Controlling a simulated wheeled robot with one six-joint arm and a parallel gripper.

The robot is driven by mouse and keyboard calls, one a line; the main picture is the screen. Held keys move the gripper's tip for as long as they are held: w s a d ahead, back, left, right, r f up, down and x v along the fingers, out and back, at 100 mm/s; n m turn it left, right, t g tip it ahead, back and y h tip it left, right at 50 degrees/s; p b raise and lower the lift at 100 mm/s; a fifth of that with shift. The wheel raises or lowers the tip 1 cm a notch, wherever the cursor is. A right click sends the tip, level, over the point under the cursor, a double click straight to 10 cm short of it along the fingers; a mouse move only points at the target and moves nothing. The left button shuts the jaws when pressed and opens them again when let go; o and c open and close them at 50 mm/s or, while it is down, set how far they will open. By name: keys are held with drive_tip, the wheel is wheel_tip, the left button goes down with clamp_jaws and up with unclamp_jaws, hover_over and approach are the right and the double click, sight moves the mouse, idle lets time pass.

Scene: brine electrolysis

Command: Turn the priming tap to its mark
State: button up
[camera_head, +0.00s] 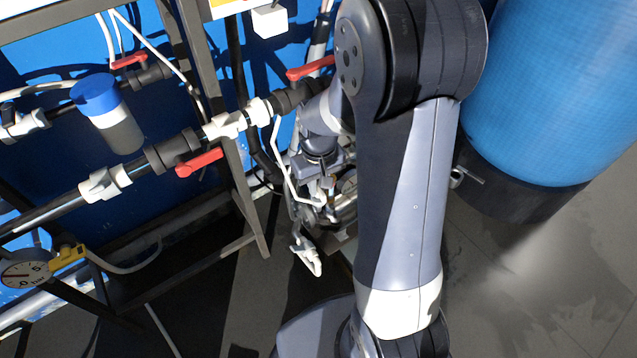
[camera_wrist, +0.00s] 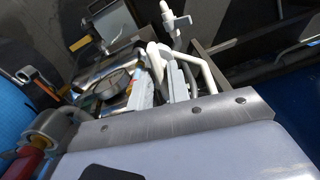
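I cannot single out the priming tap for certain, and no mark can be made out. Pump-like metal gear (camera_wrist: 122,82) with a dark round face lies just past my gripper in the wrist view. My gripper (camera_wrist: 165,78) shows there as two pale grey fingers close together, beside a bent white pipe (camera_wrist: 205,72). I cannot tell whether anything is between the fingers. In the head view my gripper (camera_head: 326,188) is small and partly hidden, low among the metal fittings behind my arm.
Red lever valves (camera_head: 199,162) sit on the pipe run at left, another red lever (camera_head: 310,68) beside my arm. A blue tank (camera_head: 555,90) with a metal outlet tap (camera_head: 466,177) stands right. A pressure gauge (camera_head: 25,273) is lower left. Floor (camera_head: 500,300) at lower right is clear.

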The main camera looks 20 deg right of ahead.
clamp_jaws()
drive_tip(key=shift+n+p, duration=0.35)
drive_tip(key=shift+n, duration=0.65)
drive_tip(key=shift+o, duration=1.8)
unclamp_jaws()
drive_tip(key=shift+r, duration=0.1)
